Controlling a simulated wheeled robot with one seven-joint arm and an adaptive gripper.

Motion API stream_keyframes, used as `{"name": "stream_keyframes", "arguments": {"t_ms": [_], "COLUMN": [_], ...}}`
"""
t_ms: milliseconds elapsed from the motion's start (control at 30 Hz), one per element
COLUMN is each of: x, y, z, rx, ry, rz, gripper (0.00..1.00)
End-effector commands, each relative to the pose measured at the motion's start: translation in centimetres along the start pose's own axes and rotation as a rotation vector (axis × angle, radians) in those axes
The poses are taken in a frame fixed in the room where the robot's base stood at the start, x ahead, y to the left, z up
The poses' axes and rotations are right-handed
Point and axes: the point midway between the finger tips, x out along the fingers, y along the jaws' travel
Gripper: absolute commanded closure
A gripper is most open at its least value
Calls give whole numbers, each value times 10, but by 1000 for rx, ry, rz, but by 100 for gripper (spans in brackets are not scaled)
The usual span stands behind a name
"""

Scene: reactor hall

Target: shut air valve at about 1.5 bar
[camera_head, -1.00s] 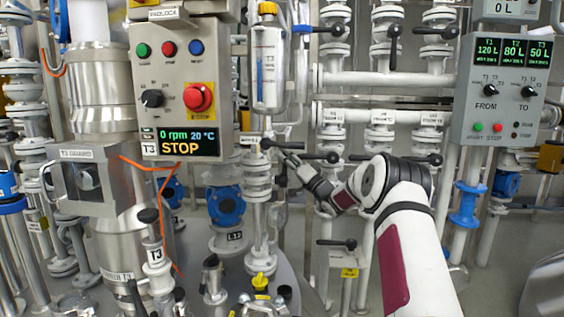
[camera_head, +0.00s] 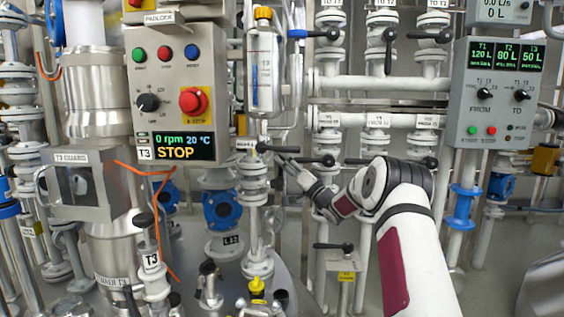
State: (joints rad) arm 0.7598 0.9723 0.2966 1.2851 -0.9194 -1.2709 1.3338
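My gripper (camera_head: 282,161) is at the end of the white arm, in the middle of the view. It is just below and beside a black valve lever (camera_head: 279,149) on the white flanged column right of the T3 panel. The lever lies about level, pointing right. I cannot tell whether the gripper touches it. The fingers are small and partly hidden by the wrist, so their opening is unclear. The small label (camera_head: 247,143) by this valve is too small to read. I cannot tell which valve is the air valve, and no pressure reading is legible.
The T3 panel (camera_head: 178,60) shows 0 rpm, 20 °C and STOP. A sight glass (camera_head: 264,75) hangs above the lever. More black-levered valves (camera_head: 325,160) stand close behind and right of my gripper. The FROM/TO panel (camera_head: 501,115) is at right. Grey floor shows lower right.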

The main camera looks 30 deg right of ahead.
Motion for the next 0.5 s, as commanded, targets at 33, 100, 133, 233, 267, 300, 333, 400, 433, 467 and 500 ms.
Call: {"name": "stream_keyframes", "arguments": {"t_ms": [33, 100, 133, 233, 267, 300, 333, 400, 433, 467, 500], "x": [-10, -24, -31, -52, -58, -65, -70, -81, -85, -88, -92], "y": [1, 1, 0, 0, 0, 0, 0, 0, 0, -1, -1], "z": [-1, -1, -2, -1, -1, 0, 0, -1, -1, -1, 0], "rx": [1, 1, 0, 1, 1, 0, 1, 1, 1, 0, 0], "ry": [0, 1, 1, 1, 0, 0, 0, 1, 1, 1, 1], "rz": [4, 5, 3, 3, 3, 2, 2, 1, 1, 0, -1], "gripper": [61, 61, 61, 61, 61, 61, 61, 61, 61, 61, 61]}}
